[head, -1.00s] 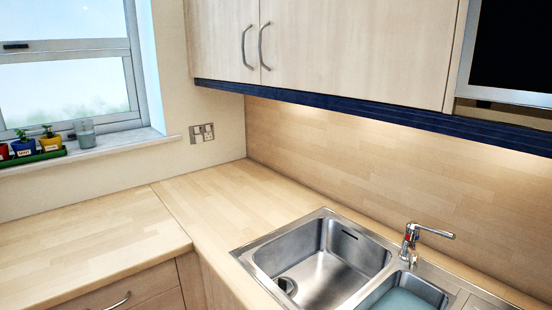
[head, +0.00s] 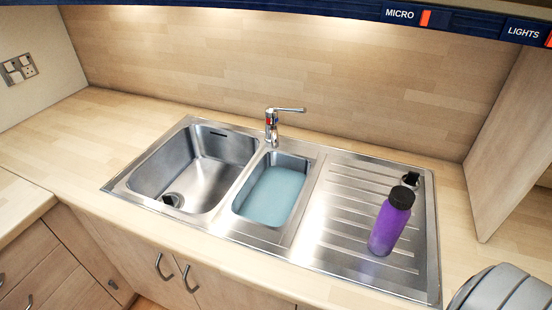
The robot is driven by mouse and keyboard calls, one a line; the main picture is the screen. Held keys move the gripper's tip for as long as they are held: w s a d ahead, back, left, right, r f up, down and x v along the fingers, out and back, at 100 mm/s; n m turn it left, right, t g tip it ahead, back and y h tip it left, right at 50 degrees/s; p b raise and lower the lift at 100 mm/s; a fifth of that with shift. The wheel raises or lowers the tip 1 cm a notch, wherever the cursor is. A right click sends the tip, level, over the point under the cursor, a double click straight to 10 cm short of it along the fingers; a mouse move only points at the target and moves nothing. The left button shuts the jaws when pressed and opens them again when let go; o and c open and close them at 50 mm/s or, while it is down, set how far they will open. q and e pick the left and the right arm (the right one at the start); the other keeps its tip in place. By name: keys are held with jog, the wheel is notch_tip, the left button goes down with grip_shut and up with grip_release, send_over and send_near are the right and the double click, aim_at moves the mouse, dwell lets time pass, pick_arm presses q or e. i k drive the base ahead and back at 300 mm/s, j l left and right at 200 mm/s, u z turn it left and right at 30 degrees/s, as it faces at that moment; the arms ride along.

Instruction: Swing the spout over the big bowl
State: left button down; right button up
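The chrome tap (head: 271,128) stands on the sink's back rim, behind the small bowl. A thin chrome arm (head: 290,109) reaches right from its top, towards the drainer; I cannot tell for sure whether it is the spout or a lever. The big bowl (head: 222,145) is the left one and looks empty, with a dark drain (head: 173,200) at its front left. The small bowl (head: 272,194) in the middle holds pale blue water. Neither of my grippers is in view.
A purple bottle with a black cap (head: 390,226) stands upright on the ribbed drainer (head: 335,228) at right. A dark round fitting (head: 411,179) is behind it. A grey part of mine shows at lower right. The left worktop (head: 100,130) is clear. A wood panel (head: 510,140) rises at right.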

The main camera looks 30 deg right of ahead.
aim_at(273, 133)
jog(key=k+j+z, duration=0.1)
jog(key=z, duration=0.3)
jog(key=k+j+z, duration=0.15)
jog(key=z, duration=0.3)
jog(key=k+j, duration=0.05)
jog(key=j, duration=0.05)
